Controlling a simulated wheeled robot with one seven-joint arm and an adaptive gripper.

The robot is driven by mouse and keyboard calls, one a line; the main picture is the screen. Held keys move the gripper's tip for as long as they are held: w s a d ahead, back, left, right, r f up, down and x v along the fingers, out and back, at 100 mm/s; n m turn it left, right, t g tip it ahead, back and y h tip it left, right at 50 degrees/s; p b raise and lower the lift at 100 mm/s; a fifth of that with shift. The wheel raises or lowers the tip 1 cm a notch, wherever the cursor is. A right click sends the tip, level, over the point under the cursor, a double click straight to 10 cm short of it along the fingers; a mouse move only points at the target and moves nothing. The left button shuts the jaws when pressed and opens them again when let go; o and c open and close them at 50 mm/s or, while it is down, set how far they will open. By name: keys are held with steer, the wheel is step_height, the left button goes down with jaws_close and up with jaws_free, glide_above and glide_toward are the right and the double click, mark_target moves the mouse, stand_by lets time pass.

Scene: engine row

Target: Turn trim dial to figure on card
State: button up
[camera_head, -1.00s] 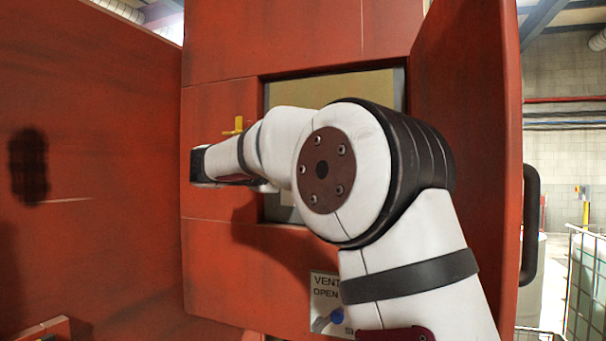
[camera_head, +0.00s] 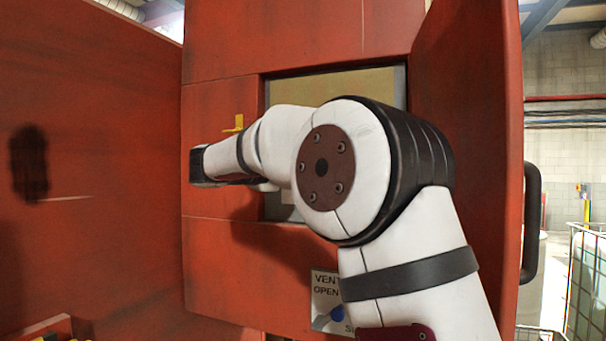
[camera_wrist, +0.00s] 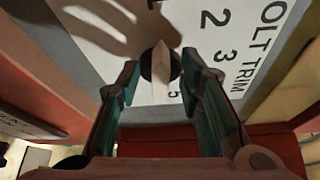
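The trim dial (camera_wrist: 161,66) shows in the wrist view as a dark round knob with a pale raised bar, on a white plate (camera_wrist: 110,30) marked "OLT TRIM" with figures 2, 3 and 5 readable. The bar lies roughly up and down in the picture. My gripper (camera_wrist: 160,80) is open, with one teal-padded finger on each side of the dial and gaps showing between. Contact is not visible. In the head view my arm covers the dial and most of the recess (camera_head: 335,82). I cannot make out a card with a figure.
A yellow handle (camera_head: 235,124) sticks out left of the recess. A red door (camera_head: 465,130) with a black handle (camera_head: 531,222) stands open on the right. A red wall is at the left.

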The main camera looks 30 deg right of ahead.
steer(key=v, duration=1.1)
steer(key=shift+a, duration=0.4)
steer(key=shift+s+r, duration=0.1)
